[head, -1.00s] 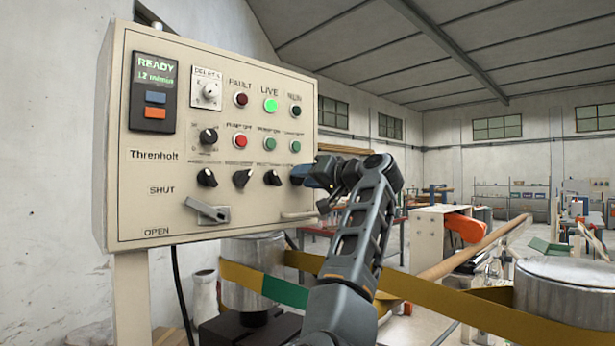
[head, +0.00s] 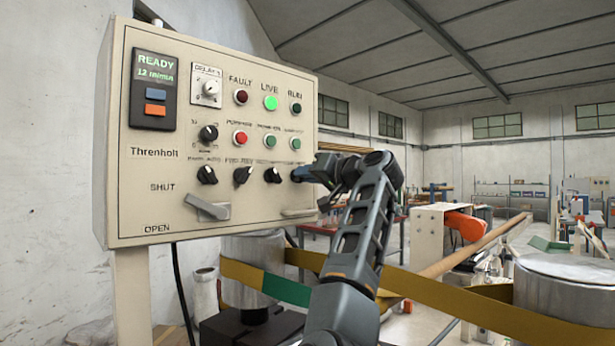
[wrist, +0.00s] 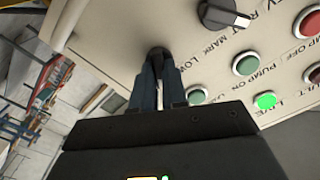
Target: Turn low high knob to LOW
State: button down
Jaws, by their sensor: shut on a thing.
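The low high knob (wrist: 157,57) is a small black knob at the right end of the control panel's lower knob row. In the wrist view it sits between my two blue-grey fingers, with part of a LOW label printed beside it. My gripper (wrist: 158,84) is shut on it. In the head view my gripper (head: 304,174) reaches the panel's right edge from the right and covers most of the knob.
The beige control panel (head: 140,215) carries other black knobs (head: 243,176), lit buttons and a grey lever (head: 207,208) below. A horizontal pale handle (head: 298,213) lies just under my gripper. A yellow-green band (head: 290,291) runs around metal drums below my arm.

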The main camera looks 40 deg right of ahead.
jog(key=shift+a+n+b, duration=0.15)
jog(key=shift+n+b, duration=1.45)
jog(key=shift+n, duration=1.8)
jog(key=shift+a+n+b, duration=0.1)
jog(key=shift+n+b, duration=1.45)
jog(key=shift+n, duration=1.85)
jog(key=c, duration=1.2)
grip_release()
jog(key=shift+o, duration=0.2)
jog(key=s+b, duration=0.1)
jog(key=s, duration=0.6)
jog(key=shift+s+d, duration=0.15)
jog(key=shift+s, duration=0.25)
